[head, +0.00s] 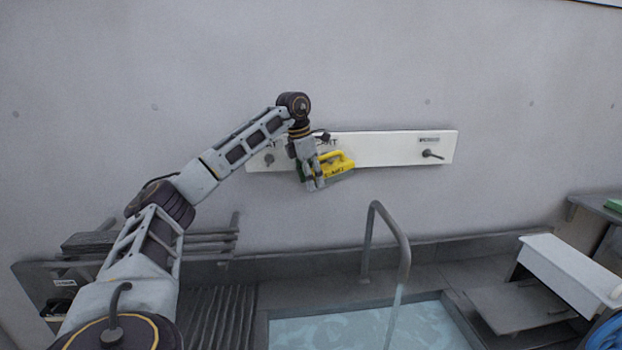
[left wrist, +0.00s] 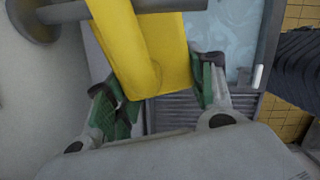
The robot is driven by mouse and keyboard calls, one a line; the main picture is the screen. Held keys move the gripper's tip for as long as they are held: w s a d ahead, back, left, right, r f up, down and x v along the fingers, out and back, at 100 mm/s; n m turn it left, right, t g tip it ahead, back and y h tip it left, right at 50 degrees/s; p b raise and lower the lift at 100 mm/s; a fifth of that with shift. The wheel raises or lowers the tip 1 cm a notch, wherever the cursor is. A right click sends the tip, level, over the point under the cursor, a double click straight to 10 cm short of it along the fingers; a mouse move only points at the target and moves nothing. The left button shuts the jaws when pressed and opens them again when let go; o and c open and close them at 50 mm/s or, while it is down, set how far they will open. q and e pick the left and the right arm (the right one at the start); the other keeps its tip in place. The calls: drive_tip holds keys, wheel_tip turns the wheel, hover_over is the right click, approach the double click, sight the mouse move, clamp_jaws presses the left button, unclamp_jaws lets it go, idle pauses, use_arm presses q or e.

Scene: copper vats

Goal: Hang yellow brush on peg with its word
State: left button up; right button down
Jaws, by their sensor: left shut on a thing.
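The yellow brush (head: 341,162) is in my left gripper (head: 315,184), in front of the white board on the wall. Dark lettering on its side is partly covered by the fingers and cannot be read in full. In the left wrist view the brush (left wrist: 165,55) sits between the green finger pads, and a grey peg (left wrist: 40,18) runs close by its top; whether it passes through the handle I cannot tell. The board (head: 385,150) shows a left peg (head: 269,158) and a right peg (head: 432,154). My gripper and wrist hide part of the board's middle and its labels.
A small label (head: 429,139) is above the right peg, too small to read. Below are a water-filled basin (head: 330,332) with a curved metal pipe (head: 403,250), a ribbed drainboard (head: 215,315) and a white box-like piece (head: 568,272) at right. The wall above is clear.

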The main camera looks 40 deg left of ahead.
use_arm(q)
drive_tip(key=shift+f, duration=0.35)
idle(0.5)
drive_tip(key=o, duration=1.2)
drive_tip(key=shift+w+a, duration=0.1)
drive_tip(key=shift+a, duration=0.05)
drive_tip(key=shift+r, duration=0.25)
drive_tip(key=v, duration=1.1)
drive_tip(key=shift+r, duration=0.3)
idle(0.5)
